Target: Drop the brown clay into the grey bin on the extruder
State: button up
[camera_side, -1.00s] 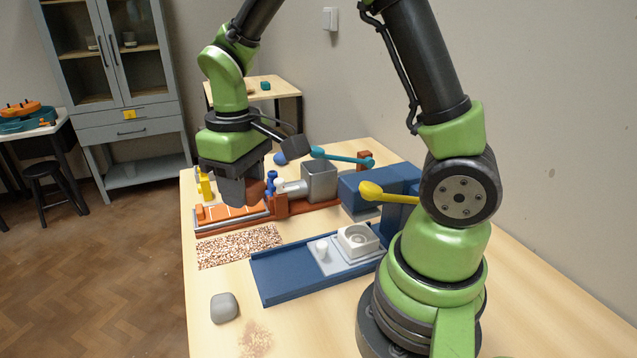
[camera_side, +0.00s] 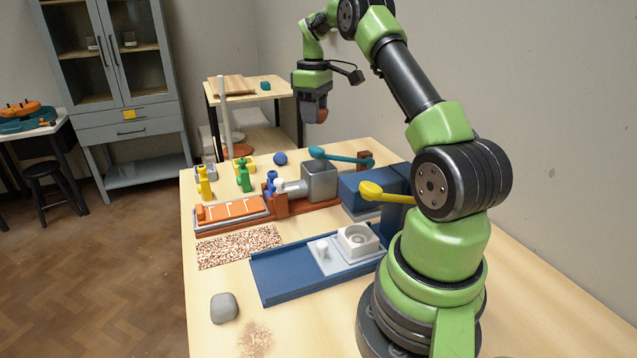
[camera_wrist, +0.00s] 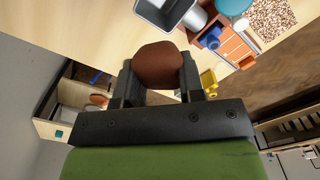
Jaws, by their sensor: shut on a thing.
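My gripper (camera_side: 313,112) is raised in the air in the side view, above and beyond the extruder. It is shut on the brown clay (camera_side: 321,116), a rounded lump. In the wrist view my gripper (camera_wrist: 157,78) has a finger on each side of the brown clay (camera_wrist: 158,60). The extruder (camera_side: 282,205) has a red-brown base, an orange bed and a grey bin (camera_side: 320,182) with an open top. In the wrist view the grey bin (camera_wrist: 163,12) is at the top edge, partly cut off, apart from the clay. The bin's inside is hardly visible from the side.
A teal lever (camera_side: 340,158) and a yellow lever (camera_side: 388,193) stick out near the bin. A blue machine (camera_side: 318,268) lies in front. Yellow (camera_side: 204,183) and green (camera_side: 243,176) bottle-like items stand behind. A grey lump (camera_side: 224,307) sits at the front left.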

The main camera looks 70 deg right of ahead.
notch_tip(320, 180, down, 6)
jog(key=shift+s+d, duration=0.3)
jog(key=shift+d, duration=0.15)
jog(key=o, duration=1)
jog(key=shift+r, duration=0.1)
notch_tip(320, 180, up, 10)
jog(key=shift+f, duration=0.1)
